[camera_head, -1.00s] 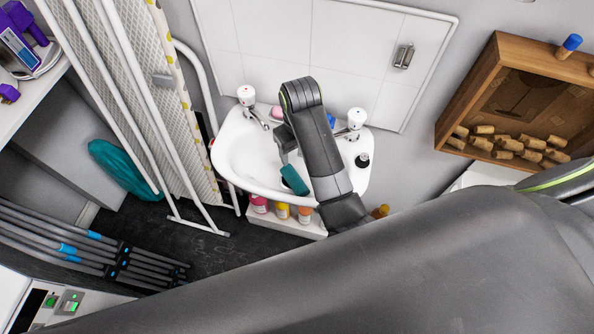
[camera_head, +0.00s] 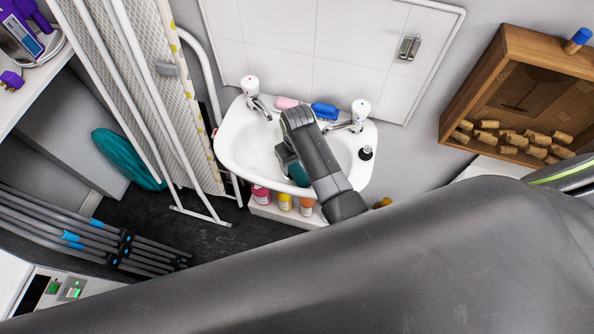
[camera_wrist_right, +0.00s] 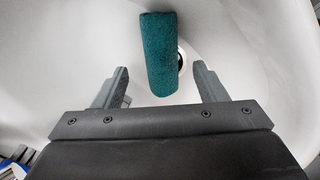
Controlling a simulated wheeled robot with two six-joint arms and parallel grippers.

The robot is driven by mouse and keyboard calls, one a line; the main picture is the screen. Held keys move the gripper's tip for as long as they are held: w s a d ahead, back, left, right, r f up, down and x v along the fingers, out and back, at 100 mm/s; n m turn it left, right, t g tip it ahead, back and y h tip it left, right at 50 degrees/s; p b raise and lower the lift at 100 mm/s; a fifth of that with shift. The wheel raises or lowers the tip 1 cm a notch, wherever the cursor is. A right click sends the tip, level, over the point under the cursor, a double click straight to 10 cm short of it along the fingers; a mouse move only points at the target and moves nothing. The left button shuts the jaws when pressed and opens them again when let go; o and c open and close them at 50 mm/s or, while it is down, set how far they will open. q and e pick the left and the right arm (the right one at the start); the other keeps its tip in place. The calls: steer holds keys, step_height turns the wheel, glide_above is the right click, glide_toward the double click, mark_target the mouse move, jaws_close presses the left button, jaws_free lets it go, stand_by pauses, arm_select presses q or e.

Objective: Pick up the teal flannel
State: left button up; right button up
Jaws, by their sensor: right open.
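The teal flannel (camera_wrist_right: 158,45) is a rolled cylinder in the white sink basin (camera_head: 232,150), beside the dark drain hole. In the head view only a part of the flannel (camera_head: 299,176) shows, beside my right arm, which hides the rest. My right gripper (camera_wrist_right: 160,70) is open, with one finger on each side of the flannel in the right wrist view. A gap shows between the flannel and each finger; I cannot tell how far below the fingertips it lies. In the head view the right gripper (camera_head: 285,158) is inside the basin, mostly hidden by its own wrist. My left gripper is out of view.
Two taps (camera_head: 252,95) (camera_head: 357,117) stand on the sink's back edge, with pink soap (camera_head: 287,103) and a blue brush (camera_head: 325,111) between them. A dark-topped bottle (camera_head: 365,154) stands on the right rim. Bottles (camera_head: 284,201) stand below the front. An ironing board (camera_head: 150,95) leans at left.

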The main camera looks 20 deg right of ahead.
mark_target(297, 169)
steer(key=shift+a+f, duration=0.1)
steer(key=shift+f, duration=2.3)
steer(key=c, duration=1)
